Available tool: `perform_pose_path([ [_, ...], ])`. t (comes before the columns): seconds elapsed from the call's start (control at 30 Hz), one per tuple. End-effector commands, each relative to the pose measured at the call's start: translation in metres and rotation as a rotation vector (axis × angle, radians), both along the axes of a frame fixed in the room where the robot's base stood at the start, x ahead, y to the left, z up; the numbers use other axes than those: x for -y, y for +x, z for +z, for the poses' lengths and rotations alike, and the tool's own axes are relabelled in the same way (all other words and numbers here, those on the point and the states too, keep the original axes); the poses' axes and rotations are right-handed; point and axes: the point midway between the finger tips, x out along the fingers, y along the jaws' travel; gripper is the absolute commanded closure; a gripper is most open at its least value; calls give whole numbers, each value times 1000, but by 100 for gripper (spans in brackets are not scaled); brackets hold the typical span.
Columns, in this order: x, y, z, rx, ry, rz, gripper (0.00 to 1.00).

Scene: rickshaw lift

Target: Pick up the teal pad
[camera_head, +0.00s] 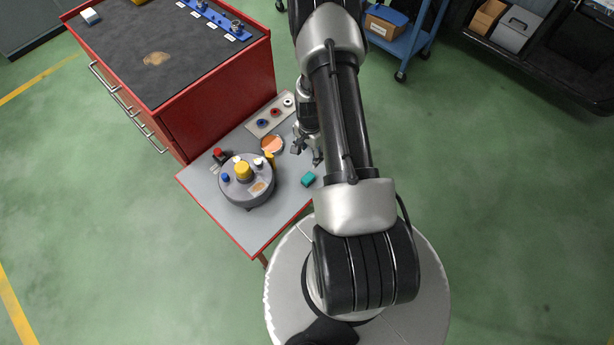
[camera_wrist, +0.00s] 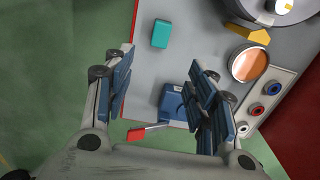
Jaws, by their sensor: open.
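The teal pad (camera_head: 308,178) is a small block lying on the grey table (camera_head: 262,228) near its right edge, to the right of the round turntable. It also shows in the wrist view (camera_wrist: 160,33), near the top and beyond my fingertips. My gripper (camera_head: 308,155) is open and empty above the table. In the head view it is just above the pad in the picture. In the wrist view my gripper (camera_wrist: 162,75) has its two fingers wide apart, with the pad apart from both.
A grey turntable (camera_head: 240,198) carries a yellow knob and several small pieces. An orange-topped round dish (camera_head: 272,146) and a strip with coloured rings (camera_head: 270,116) are behind. A blue block (camera_wrist: 172,102) and a red-ended piece (camera_wrist: 137,133) show between my fingers. A red cabinet (camera_head: 222,105) adjoins the table.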

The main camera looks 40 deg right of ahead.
Motion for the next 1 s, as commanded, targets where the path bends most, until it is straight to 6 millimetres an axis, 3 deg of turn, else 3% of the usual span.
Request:
perform_pose_path([
  [0.5, -1, -2, -105, -3, 3, -5, 48],
  [0.87, -2, -1, -130, -2, 2, -4, 48],
  [1.0, -6, -1, -150, -3, 3, -3, 48],
])
